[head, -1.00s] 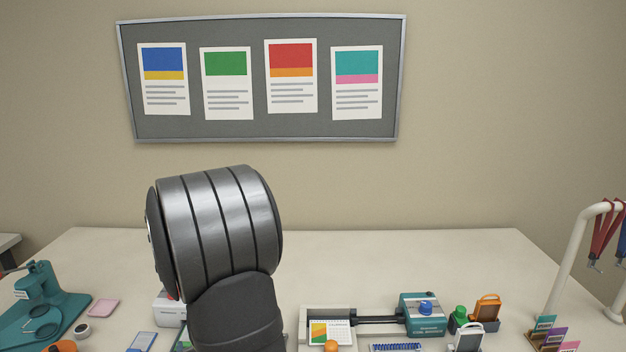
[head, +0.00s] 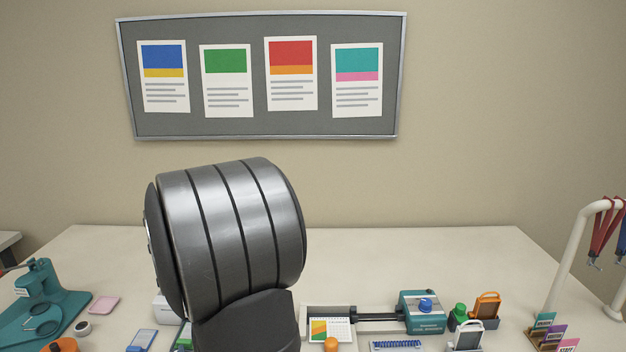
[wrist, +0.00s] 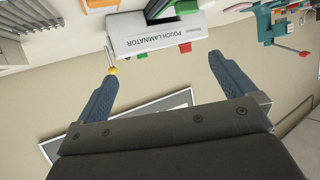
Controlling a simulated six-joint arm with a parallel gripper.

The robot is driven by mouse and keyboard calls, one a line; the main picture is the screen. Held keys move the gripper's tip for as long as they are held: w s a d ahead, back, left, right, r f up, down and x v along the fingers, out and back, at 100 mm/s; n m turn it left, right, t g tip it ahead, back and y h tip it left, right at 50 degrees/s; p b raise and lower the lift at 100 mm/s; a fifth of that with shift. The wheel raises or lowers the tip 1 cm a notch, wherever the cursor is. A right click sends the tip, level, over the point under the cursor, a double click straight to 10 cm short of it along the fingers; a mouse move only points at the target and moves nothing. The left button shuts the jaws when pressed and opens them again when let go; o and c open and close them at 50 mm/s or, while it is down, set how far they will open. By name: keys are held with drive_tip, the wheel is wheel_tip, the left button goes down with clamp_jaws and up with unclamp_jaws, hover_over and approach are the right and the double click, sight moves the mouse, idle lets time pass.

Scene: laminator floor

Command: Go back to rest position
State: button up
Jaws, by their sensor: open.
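My gripper (wrist: 165,95) shows in the wrist view with its two blue-grey fingers spread apart and nothing between them. It is open and empty. In the wrist view, a white box marked "POUCH LAMINATOR" (wrist: 150,42) lies beyond the fingers, apart from them. In the head view my arm fills the middle left, and my gripper is not visible there.
A notice board (head: 262,125) hangs behind. The table's back strip is clear.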

drive_tip(key=x, duration=0.6)
drive_tip(key=shift+w+a+f, duration=0.1)
drive_tip(key=shift+w+f, duration=0.15)
drive_tip(key=v, duration=1)
drive_tip(key=w+a+r+n+g+h, duration=0.1)
drive_tip(key=w+a+g, duration=0.1)
drive_tip(key=w+a, duration=0.3)
drive_tip(key=w+a+r+n+g+h, duration=0.1)
drive_tip(key=w+a+r+g, duration=0.15)
drive_tip(key=w, duration=0.55)
drive_tip(key=w+a+r+n+g+h, duration=0.1)
drive_tip(key=w+a+r+g, duration=0.3)
drive_tip(key=r, duration=0.6)
drive_tip(key=shift+w+a+r+n, duration=0.35)
drive_tip(key=shift+w+a, duration=0.1)
drive_tip(key=shift+a, duration=0.6)
